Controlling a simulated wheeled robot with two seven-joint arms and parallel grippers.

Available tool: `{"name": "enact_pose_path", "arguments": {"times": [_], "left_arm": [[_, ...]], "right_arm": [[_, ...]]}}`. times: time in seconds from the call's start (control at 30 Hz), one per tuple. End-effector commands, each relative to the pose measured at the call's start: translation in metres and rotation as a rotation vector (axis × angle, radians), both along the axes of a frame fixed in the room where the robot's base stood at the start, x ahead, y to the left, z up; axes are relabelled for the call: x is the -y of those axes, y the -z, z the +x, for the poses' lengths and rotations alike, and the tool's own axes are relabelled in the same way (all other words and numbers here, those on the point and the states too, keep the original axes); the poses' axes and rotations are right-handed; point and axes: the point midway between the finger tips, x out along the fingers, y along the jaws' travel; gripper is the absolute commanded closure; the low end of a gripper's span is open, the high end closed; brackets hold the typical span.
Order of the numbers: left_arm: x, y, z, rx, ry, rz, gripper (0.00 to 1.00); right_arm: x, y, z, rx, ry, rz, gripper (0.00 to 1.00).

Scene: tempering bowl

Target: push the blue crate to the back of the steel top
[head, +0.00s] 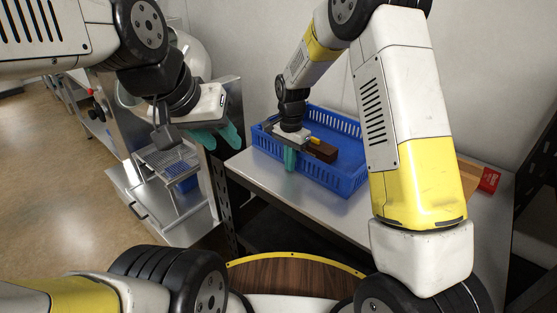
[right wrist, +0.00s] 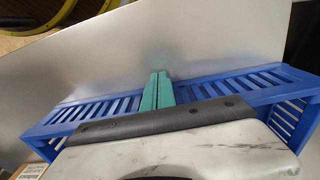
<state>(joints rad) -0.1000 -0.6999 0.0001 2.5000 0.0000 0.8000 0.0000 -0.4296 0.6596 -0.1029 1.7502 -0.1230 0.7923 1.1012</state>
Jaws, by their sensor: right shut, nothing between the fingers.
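The blue crate (head: 348,180) stands on the steel top (head: 255,167), its slotted near wall towards me. The crate's slotted wall also shows in the right wrist view (right wrist: 95,112). My right gripper (head: 290,160) is shut and empty, its teal fingers pointing down at the near wall, left of its middle. In the right wrist view the closed fingers (right wrist: 157,90) overlap the wall; I cannot tell whether they touch it. My left gripper (head: 217,137) is off to the left of the steel top, its teal fingers apart and empty. My right arm hides the crate's right end.
A dark brown block (head: 322,151) with a yellow part shows at the crate. A red box (head: 489,180) and a brown board lie on the right. A steel machine with a wire rack (head: 172,163) stands on the left. A wall rises behind the crate.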

Motion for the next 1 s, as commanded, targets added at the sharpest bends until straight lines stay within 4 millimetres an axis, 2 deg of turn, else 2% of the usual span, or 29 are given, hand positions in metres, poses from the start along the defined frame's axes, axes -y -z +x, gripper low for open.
{"name": "enact_pose_path", "arguments": {"times": [0.03,0.2,0.43,0.6,1.0], "left_arm": [[0.0,0.0,0.0,0.0,0.0,0.0,0.64],[0.0,0.0,0.0,0.0,0.0,0.0,0.64],[0.0,0.0,0.0,0.0,0.0,0.0,0.64],[0.0,0.0,0.0,0.0,0.0,0.0,0.64],[0.0,0.0,0.0,0.0,0.0,0.0,0.64]], "right_arm": [[0.011,0.001,0.014,0.001,0.006,-0.001,1.0],[0.043,0.001,0.054,0.001,0.006,-0.001,1.0],[0.076,0.001,0.095,0.001,0.003,-0.001,1.0],[0.083,0.0,0.104,-0.001,0.0,-0.001,1.0],[0.082,0.0,0.104,-0.001,0.0,-0.001,1.0]]}}
